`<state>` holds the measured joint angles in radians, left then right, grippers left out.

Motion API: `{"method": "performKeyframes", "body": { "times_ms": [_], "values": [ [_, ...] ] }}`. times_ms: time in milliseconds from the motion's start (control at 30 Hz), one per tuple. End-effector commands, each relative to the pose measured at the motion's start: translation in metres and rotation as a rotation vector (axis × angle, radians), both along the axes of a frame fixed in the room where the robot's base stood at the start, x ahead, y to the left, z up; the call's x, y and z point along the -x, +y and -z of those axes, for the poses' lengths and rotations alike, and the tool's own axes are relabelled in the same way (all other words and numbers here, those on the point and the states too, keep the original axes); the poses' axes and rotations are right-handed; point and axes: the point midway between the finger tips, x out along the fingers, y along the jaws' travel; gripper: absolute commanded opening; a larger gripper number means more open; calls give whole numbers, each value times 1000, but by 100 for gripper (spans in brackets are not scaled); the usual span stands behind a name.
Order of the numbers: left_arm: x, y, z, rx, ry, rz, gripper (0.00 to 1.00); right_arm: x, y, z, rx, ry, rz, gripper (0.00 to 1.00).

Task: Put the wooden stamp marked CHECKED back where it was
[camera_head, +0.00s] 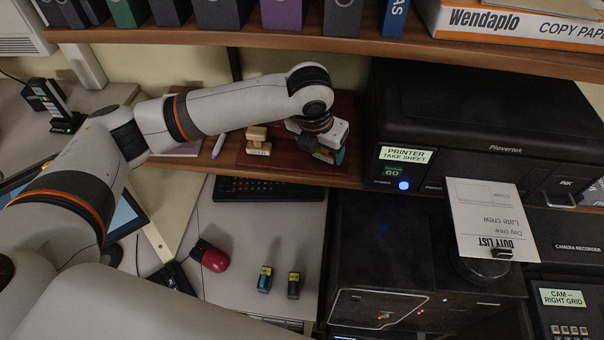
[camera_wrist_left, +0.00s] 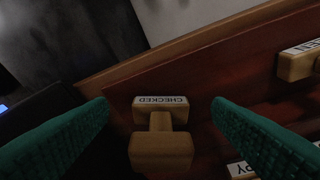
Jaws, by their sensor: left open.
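The wooden stamp marked CHECKED (camera_wrist_left: 160,148) stands on a red-brown wooden board (camera_wrist_left: 215,70) in the left wrist view, its label readable upside down and its handle toward the camera. My left gripper (camera_wrist_left: 160,108) is open, with a green finger on either side of the stamp and gaps between. In the head view my left gripper (camera_head: 330,156) is over the right part of the board (camera_head: 283,170) and largely hides what is beneath it. My right gripper is not in view.
Another wooden stamp (camera_head: 258,139) stands left of my gripper on the board. The wrist view shows parts of two other stamps at right. The black printer (camera_head: 480,125) stands close right of the board, and a shelf with binders (camera_head: 281,14) hangs above.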

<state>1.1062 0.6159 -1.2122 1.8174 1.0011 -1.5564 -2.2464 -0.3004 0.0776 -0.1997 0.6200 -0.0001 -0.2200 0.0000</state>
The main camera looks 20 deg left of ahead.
Motion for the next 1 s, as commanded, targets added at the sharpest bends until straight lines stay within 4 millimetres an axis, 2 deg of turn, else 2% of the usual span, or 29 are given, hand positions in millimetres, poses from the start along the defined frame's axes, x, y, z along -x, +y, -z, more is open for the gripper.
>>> {"method": "performKeyframes", "body": {
  "times_ms": [33,200,400,567,867,1000],
  "values": [
    [12,3,3,1,-3,3,74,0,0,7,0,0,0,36],
    [49,10,2,0,-2,2,74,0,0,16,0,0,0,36],
    [77,15,0,1,-2,0,74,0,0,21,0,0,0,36],
    [86,17,0,2,-2,-1,74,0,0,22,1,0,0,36],
    [86,17,0,2,-2,-3,74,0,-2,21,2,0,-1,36],
    [86,7,7,51,2,-61,74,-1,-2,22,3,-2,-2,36]
  ]
}}
